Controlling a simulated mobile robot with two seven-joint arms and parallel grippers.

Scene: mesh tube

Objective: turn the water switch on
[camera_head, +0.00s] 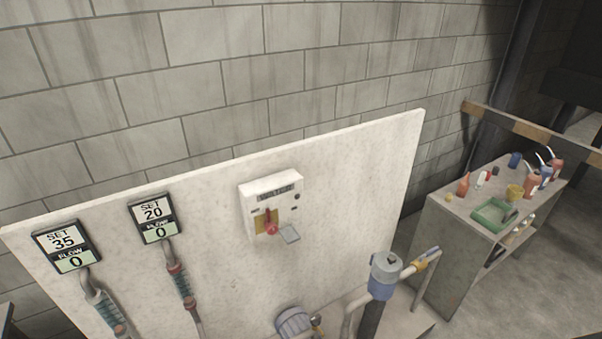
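The water switch box (270,203) is a white unit mounted on the upright pale panel, with a dark label strip on its upper front. A red knob or lever (271,228) sits low on its front in front of a yellow plate (261,222). A small grey flap (290,234) sticks out to the right of the red part. The switch's exact position is too small to tell. Neither of my grippers shows in the head view.
Two flow displays, "SET 35" (66,246) and "SET 20" (152,219), both reading 0, hang left on the panel (345,190) above hoses. Grey-blue pipe fittings (385,275) stand out at lower right. A side table (455,222) holds bottles and a green tray (491,214).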

